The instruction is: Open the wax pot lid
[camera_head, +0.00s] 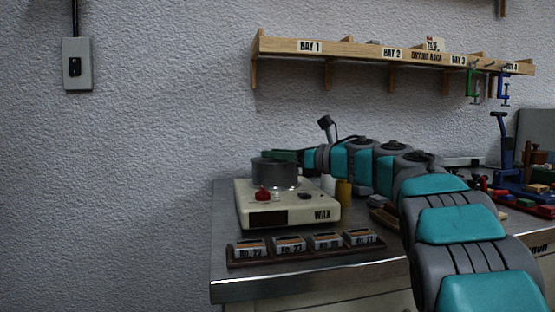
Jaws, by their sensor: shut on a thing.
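The wax pot (276,177) is a dark grey metal cylinder on a cream heater base (290,213) marked WAX, with a red knob on its front. It stands on the left part of the metal bench. My arm reaches in from the right, and my gripper (284,155) is at the pot's top, shut on the lid. The lid (268,160) appears as a dark grey disc at the pot's top, level as far as I can see. Its handle is hidden by the fingers. I cannot tell whether there is a gap between lid and pot.
A rack of several labelled small boxes (306,244) lies in front of the heater, near the bench edge (300,284). A yellow bottle (344,192) stands behind, near my arm. A wooden shelf (390,52) hangs above. Clamps and tools crowd the right.

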